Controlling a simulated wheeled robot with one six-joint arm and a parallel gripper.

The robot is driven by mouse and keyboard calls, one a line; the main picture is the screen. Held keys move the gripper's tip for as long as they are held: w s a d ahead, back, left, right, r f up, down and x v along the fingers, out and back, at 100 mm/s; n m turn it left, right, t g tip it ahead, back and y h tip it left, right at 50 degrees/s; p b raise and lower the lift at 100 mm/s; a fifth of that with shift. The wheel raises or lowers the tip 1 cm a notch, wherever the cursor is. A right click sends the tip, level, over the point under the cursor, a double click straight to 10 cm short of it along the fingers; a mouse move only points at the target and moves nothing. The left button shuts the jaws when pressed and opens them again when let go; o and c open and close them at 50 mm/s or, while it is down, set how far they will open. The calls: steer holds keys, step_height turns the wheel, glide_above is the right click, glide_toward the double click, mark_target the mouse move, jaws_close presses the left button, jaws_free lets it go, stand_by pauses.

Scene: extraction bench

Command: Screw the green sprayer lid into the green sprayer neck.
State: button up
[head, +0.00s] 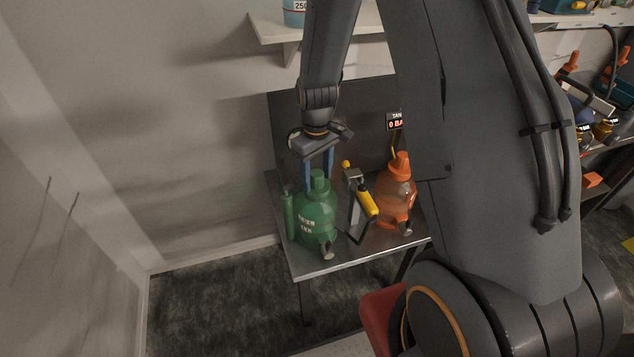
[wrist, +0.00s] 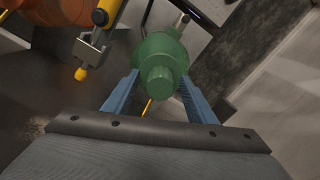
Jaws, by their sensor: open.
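The green sprayer (head: 317,220) stands upright on the left part of a metal bench. Its green lid (head: 319,182) sits at the top, on the neck; how far it is screwed in cannot be told. In the wrist view the lid (wrist: 158,80) shows between the fingers, with the green sprayer body (wrist: 162,45) beyond it. My gripper (head: 319,170) points down over the lid. Its two blue fingers are open, one on each side of the lid, with a gap visible in the wrist view (wrist: 158,88). The neck itself is hidden beneath the lid.
An orange sprayer (head: 396,195) stands to the right on the same bench (head: 300,268). Between the two is a grey stand with a yellow-handled tool (head: 367,204), close to the green sprayer. A shelf (head: 262,28) hangs above. A display (head: 396,121) is behind.

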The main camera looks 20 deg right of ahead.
steer(key=n+p, duration=0.1)
steer(key=n, duration=0.5)
steer(key=shift+n, duration=0.4)
steer(key=c, duration=1.2)
steer(key=m+p, duration=0.1)
steer(key=m, duration=0.5)
steer(key=shift+c, duration=0.2)
steer(key=m, duration=0.4)
steer(key=shift+p, duration=0.4)
steer(key=m, duration=0.3)
steer(key=shift+m, duration=0.3)
steer(key=m+p, duration=0.1)
steer(key=m, duration=1.3)
steer(key=shift+p, duration=0.4)
